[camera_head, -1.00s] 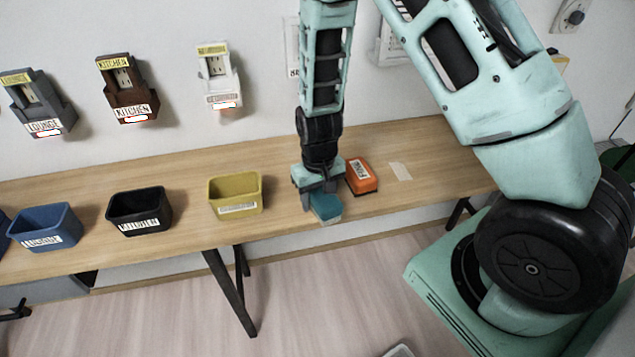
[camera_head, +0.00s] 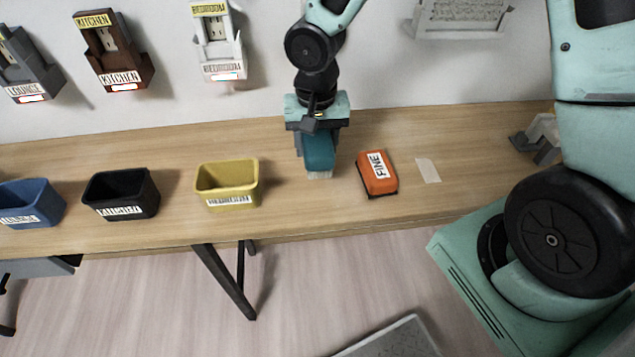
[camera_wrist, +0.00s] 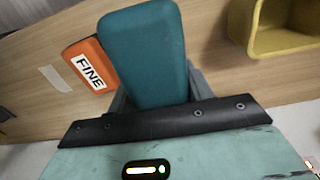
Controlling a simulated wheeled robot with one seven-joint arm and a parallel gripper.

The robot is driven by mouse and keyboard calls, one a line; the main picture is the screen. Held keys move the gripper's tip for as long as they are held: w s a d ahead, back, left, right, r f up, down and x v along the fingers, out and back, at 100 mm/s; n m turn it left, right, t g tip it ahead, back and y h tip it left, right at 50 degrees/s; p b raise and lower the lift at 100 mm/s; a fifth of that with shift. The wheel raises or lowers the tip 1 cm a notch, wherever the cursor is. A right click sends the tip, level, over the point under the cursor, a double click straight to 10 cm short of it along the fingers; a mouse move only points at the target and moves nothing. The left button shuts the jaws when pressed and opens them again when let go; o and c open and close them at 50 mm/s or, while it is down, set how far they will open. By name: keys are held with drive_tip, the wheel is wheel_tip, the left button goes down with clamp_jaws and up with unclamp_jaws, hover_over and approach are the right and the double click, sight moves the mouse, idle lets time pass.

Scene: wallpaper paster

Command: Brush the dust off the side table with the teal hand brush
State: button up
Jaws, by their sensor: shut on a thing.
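The teal hand brush (camera_head: 319,152) is held in my gripper (camera_head: 318,142), over the long wooden table (camera_head: 285,215). Its pale bristle end points down; whether it touches the top, I cannot tell. In the wrist view the teal block of the brush (camera_wrist: 143,50) sits between the fingers of my gripper (camera_wrist: 160,95). No dust can be made out on the table. I cannot tell whether this table is the one called the side table.
An orange block marked FINE (camera_head: 377,172) lies right of the brush, with a pale tape strip (camera_head: 428,170) beyond it. A yellow bin (camera_head: 228,183), a black bin (camera_head: 121,193) and a blue bin (camera_head: 30,203) stand to the left. Labelled holders hang on the wall.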

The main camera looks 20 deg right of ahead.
sight(317, 186)
drive_tip(key=shift+f, duration=0.1)
wheel_tip(317, 186, down, 9)
drive_tip(key=shift+f+b, duration=0.2)
drive_tip(key=shift+b, duration=0.3)
drive_tip(key=shift+f+b, duration=0.4)
drive_tip(key=shift+f, duration=0.05)
drive_tip(key=o, duration=1)
drive_tip(key=shift+r, duration=0.1)
